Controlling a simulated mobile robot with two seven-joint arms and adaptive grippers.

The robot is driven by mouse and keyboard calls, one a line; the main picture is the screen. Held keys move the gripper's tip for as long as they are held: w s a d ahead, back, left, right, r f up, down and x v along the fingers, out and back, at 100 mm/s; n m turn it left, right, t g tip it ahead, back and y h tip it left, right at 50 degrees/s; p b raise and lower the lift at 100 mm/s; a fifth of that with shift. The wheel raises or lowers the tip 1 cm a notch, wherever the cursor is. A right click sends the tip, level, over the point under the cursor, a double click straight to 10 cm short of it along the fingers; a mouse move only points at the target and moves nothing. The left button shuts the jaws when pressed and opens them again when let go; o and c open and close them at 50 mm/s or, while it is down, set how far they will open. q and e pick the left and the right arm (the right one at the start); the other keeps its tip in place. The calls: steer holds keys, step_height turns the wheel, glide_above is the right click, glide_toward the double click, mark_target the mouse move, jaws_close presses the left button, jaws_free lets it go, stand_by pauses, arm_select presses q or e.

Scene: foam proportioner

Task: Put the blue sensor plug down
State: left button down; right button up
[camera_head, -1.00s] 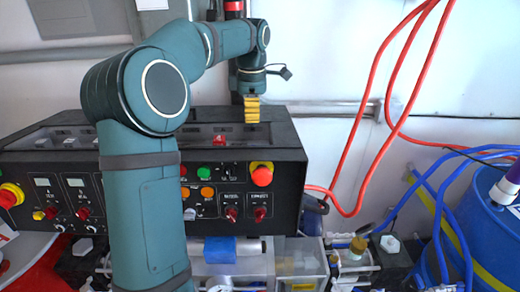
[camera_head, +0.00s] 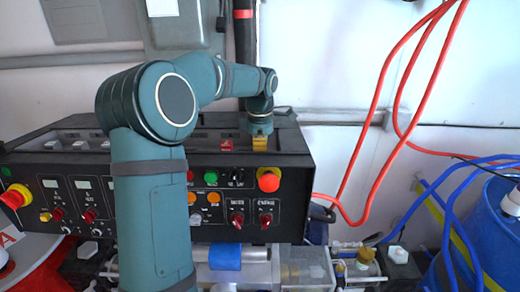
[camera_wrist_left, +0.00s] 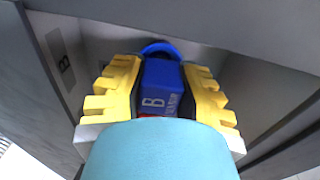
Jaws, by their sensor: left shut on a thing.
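The blue sensor plug (camera_wrist_left: 160,88), marked with a white letter B, sits between the yellow fingers of my left gripper (camera_wrist_left: 162,75) in the left wrist view. The fingers are shut on its two sides. Grey walls surround the plug, and one at the left carries a small B label (camera_wrist_left: 63,62). In the head view my left gripper (camera_head: 259,146) points down into the top of the black control console (camera_head: 130,165), near its right end. The plug is hidden there, and I cannot tell whether it touches the floor of the slot. My right gripper is out of view.
The console front has several knobs and buttons, including a red emergency button (camera_head: 269,180) just below my gripper. Red hoses (camera_head: 383,85) hang at the right. A blue barrel (camera_head: 497,235) stands at the far right. A black-and-red vertical pipe (camera_head: 244,50) runs behind my wrist.

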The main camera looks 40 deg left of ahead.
arm_select(q)
steer(key=c, duration=0.8)
jaws_free()
steer(key=shift+f, duration=0.15)
step_height(320, 180, up, 12)
steer(key=shift+r+p, duration=0.15)
steer(key=shift+p, duration=0.55)
